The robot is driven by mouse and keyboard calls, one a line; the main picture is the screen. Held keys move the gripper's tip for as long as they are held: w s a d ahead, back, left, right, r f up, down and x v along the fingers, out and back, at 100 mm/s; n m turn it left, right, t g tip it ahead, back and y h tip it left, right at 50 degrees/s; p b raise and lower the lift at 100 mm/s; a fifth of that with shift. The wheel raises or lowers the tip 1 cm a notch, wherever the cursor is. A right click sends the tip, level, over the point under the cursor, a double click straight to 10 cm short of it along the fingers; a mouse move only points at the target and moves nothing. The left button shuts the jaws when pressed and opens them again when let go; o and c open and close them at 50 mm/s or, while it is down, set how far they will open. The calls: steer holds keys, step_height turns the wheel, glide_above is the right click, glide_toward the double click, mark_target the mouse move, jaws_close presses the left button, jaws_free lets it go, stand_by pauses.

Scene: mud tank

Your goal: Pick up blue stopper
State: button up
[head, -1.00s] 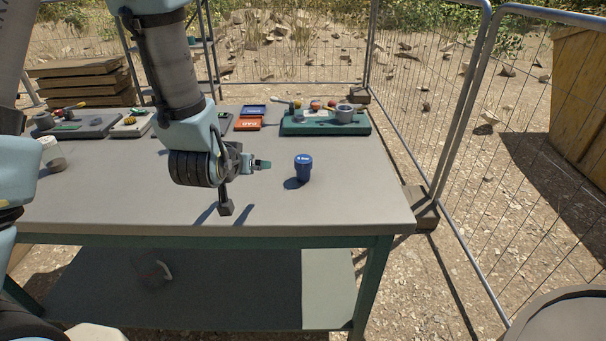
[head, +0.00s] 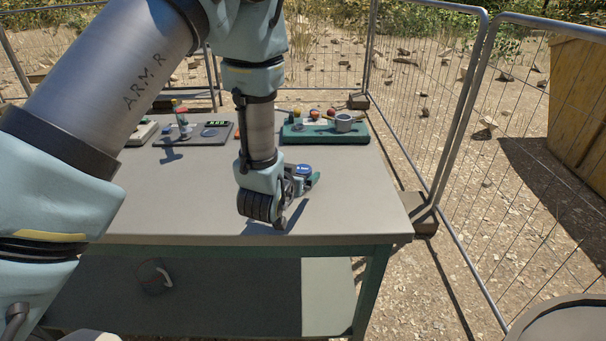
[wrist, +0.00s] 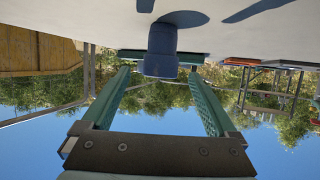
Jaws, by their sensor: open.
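The blue stopper (head: 304,168) stands upright on the grey table (head: 350,205). In the head view my gripper (head: 307,180) hides most of it, and only part of its blue top shows. The wrist view is upside down and shows the stopper (wrist: 161,45) with its wide cap towards my gripper (wrist: 159,75). My gripper is open, with its two green fingers spread to either side of the cap. The fingertips are close to the cap.
A green tray (head: 300,138) with several small items sits at the table's back right. A grey board (head: 195,140) with a red-topped part lies further left. The table's right front is clear. Mesh fencing (head: 425,110) stands behind and to the right.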

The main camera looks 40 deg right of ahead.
mark_target(301, 172)
steer(key=shift+p+x, duration=0.65)
steer(key=shift+x, duration=1.2)
steer(key=shift+a, duration=0.1)
steer(key=shift+c, duration=0.3)
steer(key=c, duration=1.4)
